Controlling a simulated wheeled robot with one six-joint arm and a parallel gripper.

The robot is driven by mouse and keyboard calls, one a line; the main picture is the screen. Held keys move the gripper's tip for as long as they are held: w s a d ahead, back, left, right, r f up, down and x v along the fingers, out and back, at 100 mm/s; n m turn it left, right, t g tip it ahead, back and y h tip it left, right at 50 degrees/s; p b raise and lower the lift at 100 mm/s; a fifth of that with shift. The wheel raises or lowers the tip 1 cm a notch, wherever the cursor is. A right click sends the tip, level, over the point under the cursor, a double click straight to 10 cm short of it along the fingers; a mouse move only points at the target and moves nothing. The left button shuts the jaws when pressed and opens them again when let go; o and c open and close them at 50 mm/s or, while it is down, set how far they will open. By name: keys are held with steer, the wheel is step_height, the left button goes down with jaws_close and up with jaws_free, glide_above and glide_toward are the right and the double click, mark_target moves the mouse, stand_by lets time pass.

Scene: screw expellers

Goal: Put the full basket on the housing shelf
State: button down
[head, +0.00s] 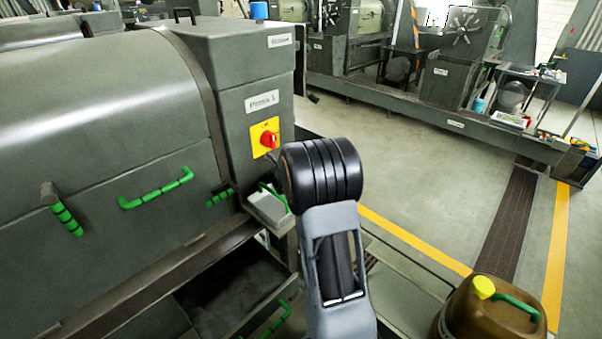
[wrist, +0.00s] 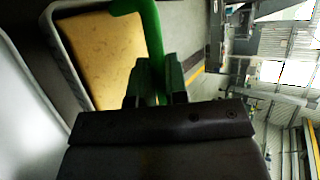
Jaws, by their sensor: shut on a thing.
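The basket (wrist: 52,40) has a pale grey rim, a yellow filling and a green handle (wrist: 152,35). In the wrist view it lies at the upper left, turned on its side by the camera. My gripper (wrist: 158,78) is shut on the green handle, with one finger on each side. In the head view a light grey basket (head: 268,208) with a green handle shows beside the press housing (head: 228,100), partly behind my arm. My fingers are hidden there by my wrist. I cannot tell whether the basket touches the housing or a shelf under it.
A red switch on a yellow plate (head: 264,137) is on the housing face just above the basket. Green handles (head: 157,190) stick out from the press at left. An open dark drawer (head: 235,292) lies below. A brown canister (head: 490,312) stands at bottom right. Floor beyond is clear.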

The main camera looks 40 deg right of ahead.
steer(key=c, duration=1.6)
jaws_free()
steer(key=shift+w+a+f, duration=0.1)
steer(key=o, duration=0.5)
steer(key=s+a+r+m+g, duration=0.1)
steer(key=s+a+r+m, duration=0.8)
steer(key=s+a, duration=0.15)
steer(key=s+a+m+y, duration=0.3)
steer(key=s+a+m, duration=0.2)
steer(key=m, duration=0.5)
steer(key=s+a+m+g+y, duration=0.1)
steer(key=s+a+m+y, duration=0.2)
steer(key=m, duration=0.8)
steer(key=s+a+r+m+y, duration=0.1)
steer(key=s+a+m+y, duration=0.2)
steer(key=s+a+m, duration=0.4)
steer(key=shift+s+a+r+m+p, duration=0.1)
steer(key=shift+a+m+p, duration=0.15)
steer(key=shift+m, duration=0.7)
steer(key=shift+a+m+p, duration=0.15)
steer(key=shift+a+m, duration=0.05)
steer(key=shift+m, duration=0.75)
